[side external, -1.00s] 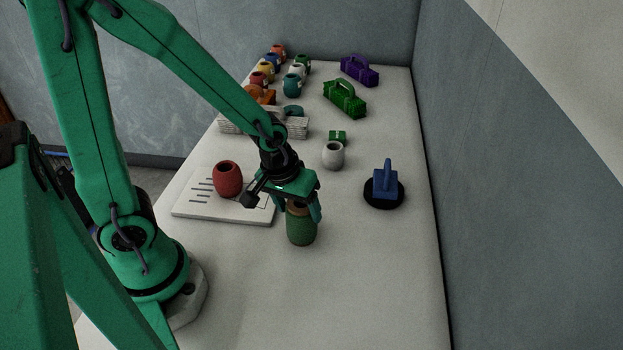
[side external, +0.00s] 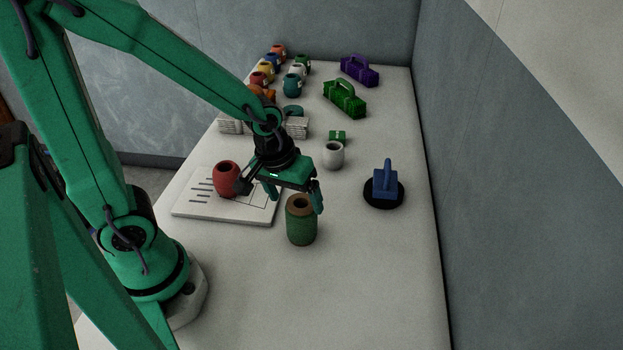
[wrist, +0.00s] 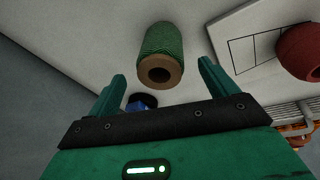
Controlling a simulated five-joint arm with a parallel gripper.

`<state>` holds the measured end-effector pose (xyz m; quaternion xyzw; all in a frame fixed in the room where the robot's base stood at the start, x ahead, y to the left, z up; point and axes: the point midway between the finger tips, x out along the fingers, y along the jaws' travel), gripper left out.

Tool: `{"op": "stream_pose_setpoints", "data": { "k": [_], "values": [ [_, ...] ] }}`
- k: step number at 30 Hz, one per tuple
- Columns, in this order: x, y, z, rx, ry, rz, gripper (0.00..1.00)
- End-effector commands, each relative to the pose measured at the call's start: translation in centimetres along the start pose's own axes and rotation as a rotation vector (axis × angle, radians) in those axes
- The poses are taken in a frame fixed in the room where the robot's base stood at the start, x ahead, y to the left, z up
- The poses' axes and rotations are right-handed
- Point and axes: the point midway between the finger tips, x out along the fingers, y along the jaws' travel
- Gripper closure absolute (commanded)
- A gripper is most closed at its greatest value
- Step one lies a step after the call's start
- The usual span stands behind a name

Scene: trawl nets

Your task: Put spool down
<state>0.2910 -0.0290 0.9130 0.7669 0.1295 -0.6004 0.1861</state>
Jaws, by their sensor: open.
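The green spool (side external: 301,224) with a brown top stands upright on the table, in front of the white board. It also shows in the wrist view (wrist: 160,50), ahead of the fingers and not between them. My gripper (side external: 296,197) is open and empty, just above and behind the spool in the side view. In the wrist view my gripper (wrist: 160,82) has its two green fingers spread wide apart.
A red pot (side external: 226,178) stands on the white board (side external: 240,211) to the left. A grey-white pot (side external: 333,156) and a blue handled block on a black disc (side external: 384,188) stand to the right. Several pots and two toolboxes (side external: 345,99) are farther back. The front table is clear.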

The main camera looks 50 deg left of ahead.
Motion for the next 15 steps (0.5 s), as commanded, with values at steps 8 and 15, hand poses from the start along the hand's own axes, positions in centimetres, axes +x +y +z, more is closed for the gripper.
{"op": "stream_pose_setpoints", "data": {
  "k": [8,15],
  "values": [
    [-3.1,0.1,-0.1,0.000,0.005,0.003,0.15],
    [-5.9,0.1,-0.1,0.000,0.004,0.003,0.15]
  ]
}}
